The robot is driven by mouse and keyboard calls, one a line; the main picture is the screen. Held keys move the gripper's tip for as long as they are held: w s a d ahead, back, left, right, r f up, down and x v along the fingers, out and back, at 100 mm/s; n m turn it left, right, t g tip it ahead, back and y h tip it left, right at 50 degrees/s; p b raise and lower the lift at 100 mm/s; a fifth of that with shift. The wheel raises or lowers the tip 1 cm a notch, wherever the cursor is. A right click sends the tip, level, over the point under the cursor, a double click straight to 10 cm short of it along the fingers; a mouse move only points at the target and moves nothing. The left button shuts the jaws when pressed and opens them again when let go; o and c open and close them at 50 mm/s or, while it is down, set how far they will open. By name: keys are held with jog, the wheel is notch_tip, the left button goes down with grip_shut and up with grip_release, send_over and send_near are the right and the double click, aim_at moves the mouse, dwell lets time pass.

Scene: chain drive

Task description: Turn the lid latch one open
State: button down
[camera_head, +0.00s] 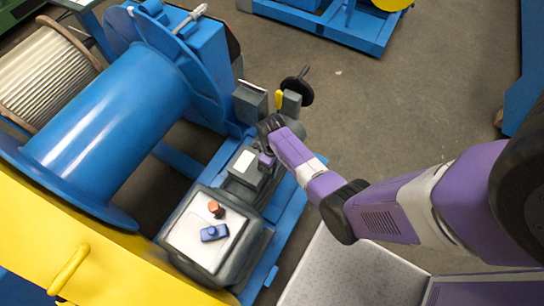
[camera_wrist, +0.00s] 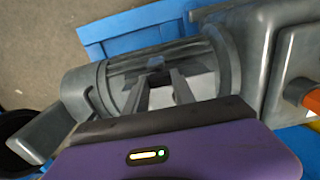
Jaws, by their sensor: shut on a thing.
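My gripper (camera_wrist: 158,80) reaches down to the top of a grey machine housing (camera_wrist: 125,72) in the wrist view. Its two fingers close on a small blue-grey piece, the lid latch (camera_wrist: 155,62), in front of a pale panel. Most of the latch is hidden between and behind the fingers, so its turn angle cannot be told. In the head view my gripper (camera_head: 264,160) is at the grey housing (camera_head: 240,180) beside the blue winch frame. The latch cannot be made out there.
A grey box with a pale top (camera_head: 186,232) carries an orange knob (camera_head: 216,208) and a blue part (camera_head: 214,232). A large blue drum (camera_head: 105,125) stands left. A black handwheel (camera_head: 298,90) is behind my gripper.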

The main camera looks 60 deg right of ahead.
jog(key=c, duration=1)
grip_release()
jog(key=shift+c, duration=0.2)
jog(key=shift+r+p, duration=0.3)
jog(key=shift+r, duration=3.6)
